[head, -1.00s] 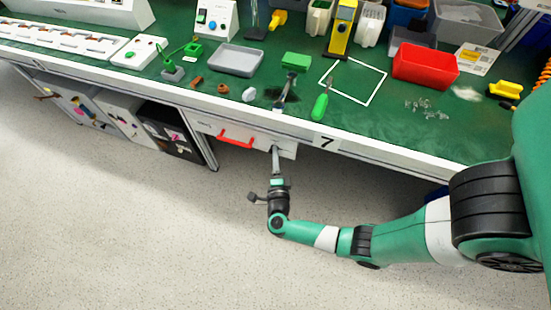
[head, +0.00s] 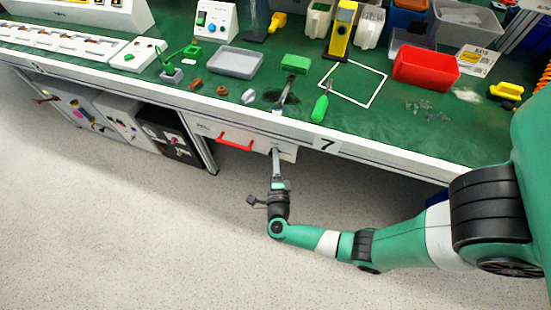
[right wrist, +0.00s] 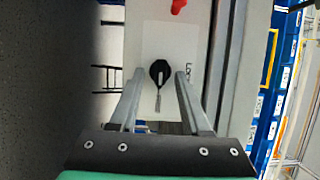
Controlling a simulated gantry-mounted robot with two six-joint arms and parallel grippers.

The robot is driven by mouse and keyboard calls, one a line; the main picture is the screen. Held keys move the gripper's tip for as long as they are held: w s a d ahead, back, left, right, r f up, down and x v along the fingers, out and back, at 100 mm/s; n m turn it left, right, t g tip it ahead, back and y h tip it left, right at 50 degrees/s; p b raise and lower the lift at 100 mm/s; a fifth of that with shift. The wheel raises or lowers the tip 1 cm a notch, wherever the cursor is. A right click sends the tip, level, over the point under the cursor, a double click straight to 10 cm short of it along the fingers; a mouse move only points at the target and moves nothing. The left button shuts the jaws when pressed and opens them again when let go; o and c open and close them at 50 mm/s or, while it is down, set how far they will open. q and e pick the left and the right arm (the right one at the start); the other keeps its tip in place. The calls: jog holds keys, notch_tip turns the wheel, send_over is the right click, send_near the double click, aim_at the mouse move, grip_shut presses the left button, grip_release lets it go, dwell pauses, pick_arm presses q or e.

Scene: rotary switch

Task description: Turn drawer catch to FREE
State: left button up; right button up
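The drawer catch (right wrist: 160,72) is a small black rotary knob with a pale line, on a white plate (right wrist: 182,38) in the right wrist view. Small dark lettering, too small to read surely, is beside it. The white drawer front (head: 263,143) with its red handle (head: 235,144) is under the bench in the head view. My right gripper (head: 274,152) is at the right end of the drawer front. In the right wrist view its fingers (right wrist: 160,76) are apart, one on each side of the knob, with visible gaps. Contact cannot be told. My left gripper is not in view.
The white bench edge (head: 375,157) marked 7 runs above the drawer. A grey bench leg (head: 203,153) and dark cabinet (head: 171,137) stand to the left. The green bench top (head: 225,103) holds trays and tools. The floor in front is clear.

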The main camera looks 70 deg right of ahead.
jog(key=p+v, duration=0.2)
jog(key=v, duration=0.9)
jog(key=shift+s+a+p, duration=0.15)
jog(key=shift+a+p, duration=0.1)
jog(key=shift+p, duration=0.05)
jog(key=shift+f, duration=0.1)
